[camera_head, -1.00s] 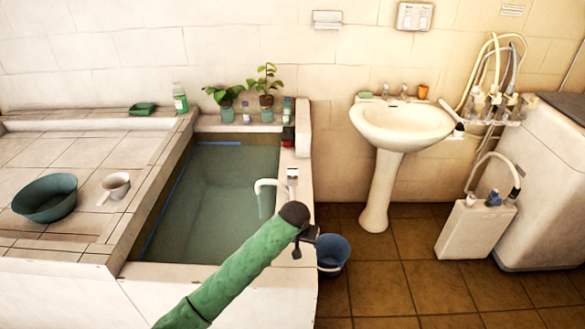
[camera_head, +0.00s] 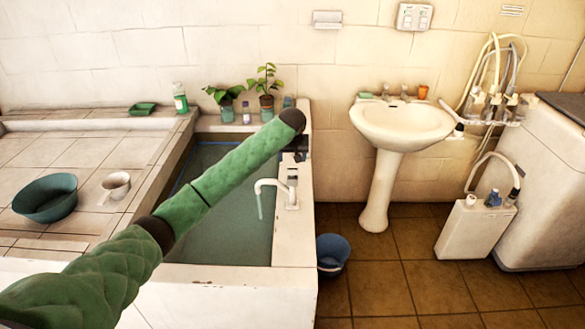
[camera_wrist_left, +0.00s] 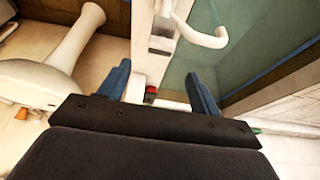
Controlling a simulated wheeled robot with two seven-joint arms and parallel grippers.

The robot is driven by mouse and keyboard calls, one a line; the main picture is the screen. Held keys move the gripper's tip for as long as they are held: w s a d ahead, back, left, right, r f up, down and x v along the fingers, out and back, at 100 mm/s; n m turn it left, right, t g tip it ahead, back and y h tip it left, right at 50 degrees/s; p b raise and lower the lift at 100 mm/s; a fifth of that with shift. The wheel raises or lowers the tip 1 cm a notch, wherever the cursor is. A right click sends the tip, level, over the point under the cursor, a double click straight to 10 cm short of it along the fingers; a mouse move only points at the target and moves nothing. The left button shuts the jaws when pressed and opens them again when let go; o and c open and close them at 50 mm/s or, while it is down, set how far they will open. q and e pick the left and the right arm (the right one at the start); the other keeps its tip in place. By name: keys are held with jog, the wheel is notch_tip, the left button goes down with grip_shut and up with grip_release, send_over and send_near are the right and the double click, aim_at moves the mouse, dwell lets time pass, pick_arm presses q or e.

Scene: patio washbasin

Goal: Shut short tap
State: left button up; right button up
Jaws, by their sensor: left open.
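A white tap (camera_head: 291,190) stands on the right rim of the tiled basin. Its curved spout points left over the water, and a thin stream runs from it. It also shows at the top of the left wrist view (camera_wrist_left: 205,38). My left gripper (camera_head: 298,150) is over the basin's right rim, beyond the tap in the head view. Its blue fingers (camera_wrist_left: 158,88) are apart with nothing held between them. A small red thing (camera_wrist_left: 150,94) on the rim shows between the fingers; its kind is unclear. My right gripper is not in view.
The basin (camera_head: 306,240) is full of water. Potted plants (camera_head: 266,90) and small bottles stand on its back ledge. A blue bucket (camera_head: 332,252) is on the floor to its right. A white pedestal sink (camera_head: 385,165) stands farther right.

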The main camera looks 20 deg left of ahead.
aim_at(292, 169)
pick_arm(q)
jog(key=p+x, duration=0.2)
jog(key=x, duration=0.4)
jog(key=shift+p+x, duration=0.4)
jog(key=shift+x, duration=0.45)
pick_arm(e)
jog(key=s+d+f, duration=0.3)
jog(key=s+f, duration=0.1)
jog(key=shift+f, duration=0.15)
pick_arm(q)
jog(key=c, duration=1)
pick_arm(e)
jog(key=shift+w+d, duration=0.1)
